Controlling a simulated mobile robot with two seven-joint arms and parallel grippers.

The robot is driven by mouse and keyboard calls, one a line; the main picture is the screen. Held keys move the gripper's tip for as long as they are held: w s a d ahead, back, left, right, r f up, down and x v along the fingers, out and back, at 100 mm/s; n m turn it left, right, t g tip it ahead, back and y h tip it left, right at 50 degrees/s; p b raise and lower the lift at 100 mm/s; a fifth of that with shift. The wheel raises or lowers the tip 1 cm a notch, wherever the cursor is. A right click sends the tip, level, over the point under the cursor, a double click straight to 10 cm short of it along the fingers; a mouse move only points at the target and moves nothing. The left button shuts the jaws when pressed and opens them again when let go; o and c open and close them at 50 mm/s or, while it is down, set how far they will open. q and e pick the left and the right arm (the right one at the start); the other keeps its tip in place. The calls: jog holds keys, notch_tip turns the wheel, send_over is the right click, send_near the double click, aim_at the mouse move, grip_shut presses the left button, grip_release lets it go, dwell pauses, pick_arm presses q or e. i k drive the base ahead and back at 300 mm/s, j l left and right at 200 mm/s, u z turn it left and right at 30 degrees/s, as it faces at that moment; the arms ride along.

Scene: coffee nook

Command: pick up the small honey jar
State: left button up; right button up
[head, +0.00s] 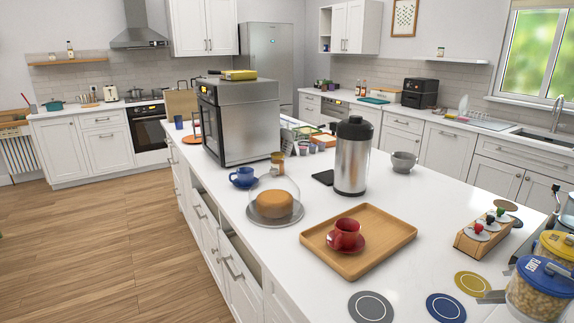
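A small jar (277,161), amber-brown with a lighter label, stands on the white island counter beside the steel oven's right front corner. It looks like the small honey jar, but its label is too small to read. It is upright, behind the glass dome (290,187) that covers a round cake, and the dome may hide its lower edge. Neither of my grippers shows in the head view.
A wooden tray (385,235) with a red cup stands nearer. Canisters (540,290) crowd the right edge. The counter right of the tray is partly clear.

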aim_at(277, 159)
jog(key=j+z, duration=0.1)
jog(key=z, duration=0.25)
jog(key=i+j+z, duration=0.1)
jog(key=z, duration=0.3)
jog(key=j+z, duration=0.1)
jog(key=z, duration=0.25)
jog(key=j+z, duration=0.65)
jog(key=j, duration=0.2)
jog(key=k+j+z, duration=0.15)
jog(key=j, duration=0.3)
jog(key=j+z, duration=0.15)
jog(key=j, duration=0.25)
jog(key=k+j, duration=0.1)
jog(key=j, duration=0.25)
jog(key=k+j, duration=0.1)
jog(key=j, duration=0.25)
jog(key=k+j, duration=0.1)
jog(key=j, duration=0.25)
jog(key=k+j, duration=0.1)
jog(key=j, duration=0.25)
jog(key=k+j+z, duration=0.1)
jog(key=j, duration=0.25)
